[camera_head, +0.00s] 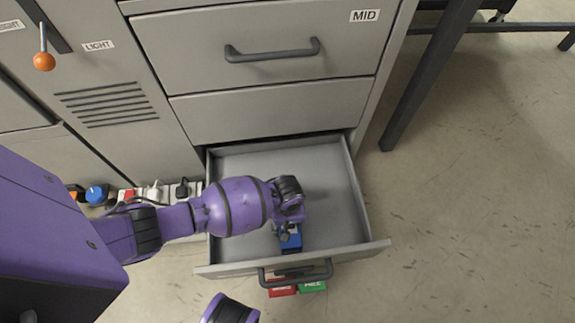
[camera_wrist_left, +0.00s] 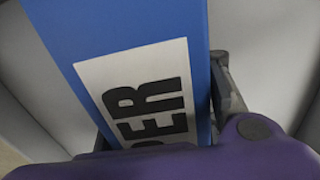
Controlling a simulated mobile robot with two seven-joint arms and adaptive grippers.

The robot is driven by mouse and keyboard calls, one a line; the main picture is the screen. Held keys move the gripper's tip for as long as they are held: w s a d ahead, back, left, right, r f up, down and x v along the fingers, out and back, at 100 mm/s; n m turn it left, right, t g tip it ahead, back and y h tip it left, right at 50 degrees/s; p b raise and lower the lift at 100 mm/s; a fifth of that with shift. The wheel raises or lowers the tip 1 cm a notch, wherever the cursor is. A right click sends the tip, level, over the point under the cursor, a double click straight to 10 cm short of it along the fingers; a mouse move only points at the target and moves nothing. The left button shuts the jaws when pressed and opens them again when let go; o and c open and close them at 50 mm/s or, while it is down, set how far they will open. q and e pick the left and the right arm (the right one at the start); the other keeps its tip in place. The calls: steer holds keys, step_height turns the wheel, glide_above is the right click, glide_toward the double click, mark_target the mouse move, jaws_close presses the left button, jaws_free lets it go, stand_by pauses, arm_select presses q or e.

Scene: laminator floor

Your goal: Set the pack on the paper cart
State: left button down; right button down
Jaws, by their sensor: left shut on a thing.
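The blue pack (camera_head: 292,241) is in the open bottom drawer (camera_head: 342,190), near its front wall. My left gripper (camera_head: 287,229) reaches down into the drawer from the left and is shut on the pack. In the left wrist view the pack (camera_wrist_left: 135,22) fills the middle, with a white label whose visible letters read "PER". A dark finger (camera_wrist_left: 226,88) lies along its right side. The arm hides part of the pack in the head view. I cannot make out a paper cart for certain. My right gripper is not in view.
The grey cabinet (camera_head: 270,110) stands behind, with a closed "MID" drawer (camera_head: 345,50) above. Red (camera_head: 281,290) and green (camera_head: 312,286) items lie below the open drawer's handle (camera_head: 297,276). Plugs (camera_head: 155,192) line the cabinet's foot. A dark leg (camera_head: 425,80) stands at right; the floor there is clear.

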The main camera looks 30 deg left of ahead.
arm_select(q)
steer(key=shift+f, duration=0.15)
steer(key=c, duration=1.2)
jaws_free()
steer(key=o, duration=0.3)
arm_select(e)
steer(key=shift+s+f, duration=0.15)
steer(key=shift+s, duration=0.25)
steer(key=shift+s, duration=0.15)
arm_select(q)
step_height(320, 180, up, 12)
steer(key=p, duration=0.6)
steer(key=shift+f, duration=0.15)
steer(key=shift+r, duration=0.35)
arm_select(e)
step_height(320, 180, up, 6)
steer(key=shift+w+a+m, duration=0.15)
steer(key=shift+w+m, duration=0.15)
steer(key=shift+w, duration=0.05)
